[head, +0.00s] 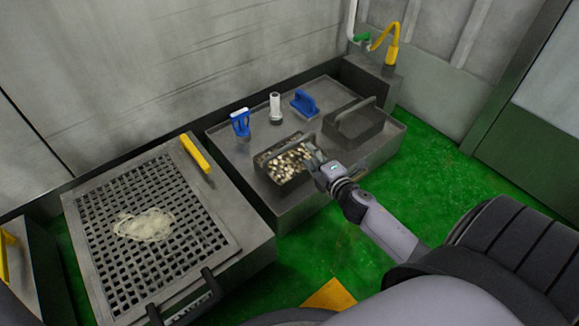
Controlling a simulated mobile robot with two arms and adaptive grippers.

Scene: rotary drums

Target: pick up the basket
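A dark basket (268,158) filled with pale and brown pebble-like pieces sits on the grey metal bench (230,150) in the middle of the head view. My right gripper (312,158) reaches in from the right and is at the basket's right end, overlapping its rim in the picture. The fingers are small and partly lost against the basket, so I cannot tell whether they are open, or whether they touch it. The basket appears level on the bench. My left gripper is not in view.
A dark lidded-looking box with a handle (355,126) stands right of the basket. A grate table (95,215) with a pale stringy heap (145,225) stands left. Green floor (440,160) is open at right.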

